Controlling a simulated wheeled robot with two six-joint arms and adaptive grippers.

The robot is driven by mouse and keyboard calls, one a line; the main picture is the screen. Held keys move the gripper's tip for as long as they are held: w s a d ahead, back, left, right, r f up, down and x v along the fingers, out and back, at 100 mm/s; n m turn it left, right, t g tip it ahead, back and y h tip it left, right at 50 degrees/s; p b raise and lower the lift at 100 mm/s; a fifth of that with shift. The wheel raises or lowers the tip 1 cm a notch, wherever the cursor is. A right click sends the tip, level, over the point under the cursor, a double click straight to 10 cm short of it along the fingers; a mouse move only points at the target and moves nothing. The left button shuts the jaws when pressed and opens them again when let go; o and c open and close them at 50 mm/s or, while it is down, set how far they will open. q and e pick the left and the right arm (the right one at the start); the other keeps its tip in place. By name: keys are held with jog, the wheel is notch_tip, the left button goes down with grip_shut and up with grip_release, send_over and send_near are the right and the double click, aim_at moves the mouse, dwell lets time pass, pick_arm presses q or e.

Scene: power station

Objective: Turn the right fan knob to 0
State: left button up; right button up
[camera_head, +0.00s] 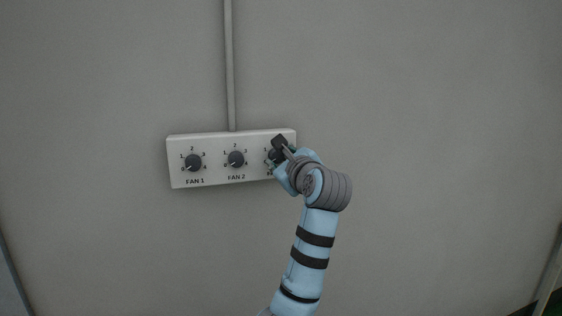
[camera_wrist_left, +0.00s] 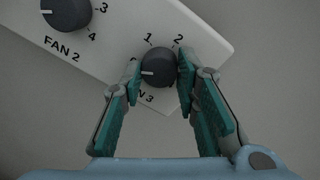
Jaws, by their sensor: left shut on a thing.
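The right fan knob, a dark round knob (camera_wrist_left: 158,67) labelled FAN 3, sits on the white control panel (camera_head: 215,178). My left gripper (camera_head: 275,159) reaches it from the lower right. In the left wrist view its two teal-padded fingers are closed on opposite sides of the knob. The knob's white pointer line faces left in that view, parallel to the line on the FAN 2 knob (camera_wrist_left: 66,10). The 0 mark is largely covered by the left finger; 1 and 2 show above the knob. My right gripper is out of view.
The FAN 1 knob (camera_head: 193,162) is on the panel's left and the FAN 2 knob is in its middle. A grey conduit (camera_head: 229,70) runs up from the panel. The grey wall (camera_head: 420,100) around the panel is bare.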

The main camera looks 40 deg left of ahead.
pick_arm(q)
jog(key=shift+r, duration=0.1)
jog(key=o, duration=1.2)
jog(key=shift+c, duration=0.2)
jog(key=shift+s+d, duration=0.15)
jog(key=shift+d, duration=0.05)
jog(key=v, duration=1.1)
jog(key=shift+s+d, duration=0.25)
